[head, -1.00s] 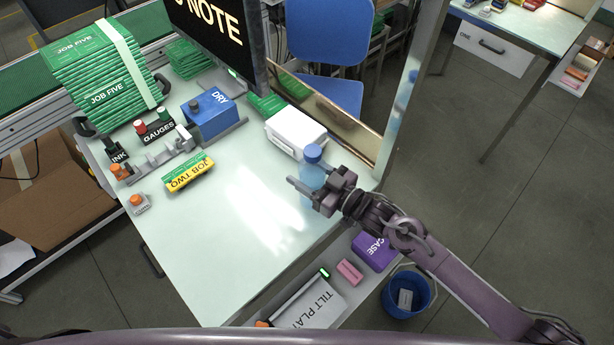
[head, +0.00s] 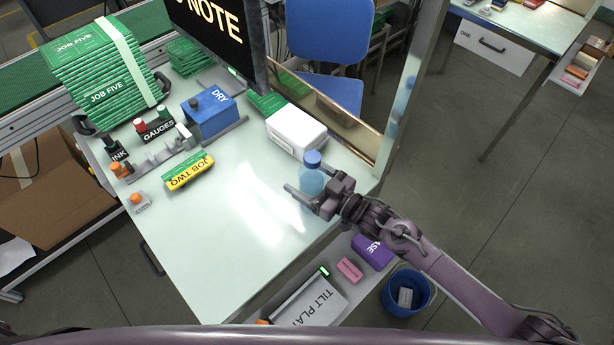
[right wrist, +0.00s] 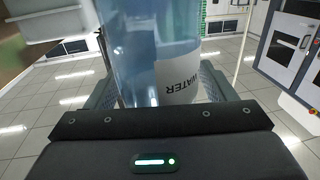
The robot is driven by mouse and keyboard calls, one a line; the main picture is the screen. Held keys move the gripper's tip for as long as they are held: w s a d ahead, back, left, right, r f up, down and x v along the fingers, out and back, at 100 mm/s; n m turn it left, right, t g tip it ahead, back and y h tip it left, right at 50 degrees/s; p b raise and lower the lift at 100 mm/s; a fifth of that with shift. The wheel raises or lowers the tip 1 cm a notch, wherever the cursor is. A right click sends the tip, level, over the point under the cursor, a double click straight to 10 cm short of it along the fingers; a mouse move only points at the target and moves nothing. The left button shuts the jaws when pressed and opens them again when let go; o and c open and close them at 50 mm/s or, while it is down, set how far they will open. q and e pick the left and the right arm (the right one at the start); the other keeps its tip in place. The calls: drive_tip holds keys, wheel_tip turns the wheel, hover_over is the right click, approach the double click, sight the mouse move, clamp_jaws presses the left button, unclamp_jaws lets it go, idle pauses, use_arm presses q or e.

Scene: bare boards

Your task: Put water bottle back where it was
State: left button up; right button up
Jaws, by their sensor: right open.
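The water bottle (head: 312,181) is clear blue with a blue cap and stands upright near the right edge of the pale table (head: 215,255). In the right wrist view the bottle (right wrist: 140,50) fills the space between the two fingers, and its white label reads WATER. My right gripper (head: 307,194) is open around the bottle, with a finger on either side. The gripper hides the bottle's lower part in the head view. My left gripper is not in view.
A white box (head: 296,131) stands just behind the bottle. A blue bin (head: 408,292) is below the right edge. The table's middle is clear.

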drive_tip(key=shift+r, duration=0.25)
drive_tip(key=b+v, duration=0.2)
drive_tip(key=v, duration=1)
drive_tip(key=shift+f, duration=0.1)
